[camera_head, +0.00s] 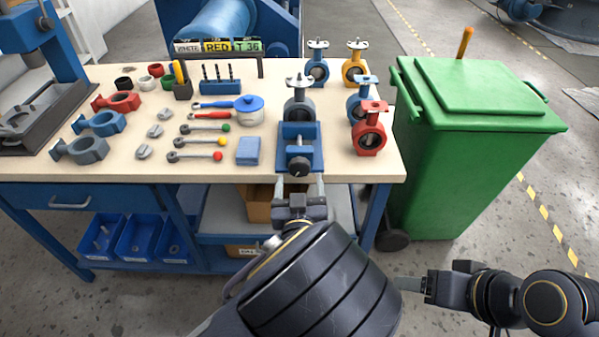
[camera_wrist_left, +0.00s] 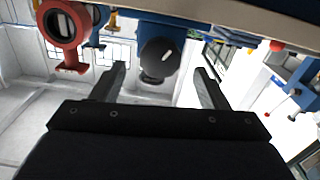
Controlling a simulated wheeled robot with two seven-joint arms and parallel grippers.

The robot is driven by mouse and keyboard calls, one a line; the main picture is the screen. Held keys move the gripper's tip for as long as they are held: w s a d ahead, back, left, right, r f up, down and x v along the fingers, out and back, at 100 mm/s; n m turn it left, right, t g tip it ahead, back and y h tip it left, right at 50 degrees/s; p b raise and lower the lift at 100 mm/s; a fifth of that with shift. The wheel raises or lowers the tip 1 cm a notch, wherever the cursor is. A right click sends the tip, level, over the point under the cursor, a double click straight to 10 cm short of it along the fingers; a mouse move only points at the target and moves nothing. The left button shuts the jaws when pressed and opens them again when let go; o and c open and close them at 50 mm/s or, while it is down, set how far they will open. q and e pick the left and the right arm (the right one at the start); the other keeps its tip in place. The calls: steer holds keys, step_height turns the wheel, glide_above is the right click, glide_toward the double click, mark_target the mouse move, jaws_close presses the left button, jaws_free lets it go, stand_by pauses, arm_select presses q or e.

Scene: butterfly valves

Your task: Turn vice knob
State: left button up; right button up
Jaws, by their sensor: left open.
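The blue vice (camera_head: 312,150) stands at the table's front edge and holds a grey butterfly valve (camera_head: 299,108). Its dark round knob (camera_head: 299,167) faces the front and has a light mark on it. My left gripper (camera_head: 300,186) is open and empty just in front of and below the knob. In the left wrist view the knob (camera_wrist_left: 159,57) appears beyond and between the two open fingers (camera_wrist_left: 162,82), apart from them. The vice's blue body (camera_wrist_left: 165,32) shows behind it. My right gripper (camera_head: 428,286) is low at the right, away from the table; its jaw opening is unclear.
A red valve (camera_head: 370,135) stands close right of the vice, with blue and yellow valves behind. A blue block (camera_head: 248,151) and several knobbed levers (camera_head: 205,141) lie to its left. A green bin (camera_head: 475,150) stands beside the table (camera_head: 225,178).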

arm_select(q)
steer(key=s, duration=0.3)
stand_by(0.5)
steer(key=s+a+f+n+g+h, duration=0.2)
steer(key=a+f+n+g+h, duration=0.1)
steer(key=a+g, duration=0.4)
steer(key=s+a+r+m+g, duration=0.1)
steer(key=s+a+r+g, duration=0.2)
steer(key=s+a, duration=0.55)
steer(key=s+a+r+m+g, duration=0.1)
steer(key=s+a+r+g, duration=0.3)
steer(key=s, duration=0.7)
step_height(320, 180, up, 12)
steer(key=a+t+p, duration=0.1)
steer(key=p, duration=1.2)
steer(key=shift+s+r+t+h, duration=0.15)
steer(key=shift+s+t+h, duration=0.15)
steer(key=shift+h, duration=0.1)
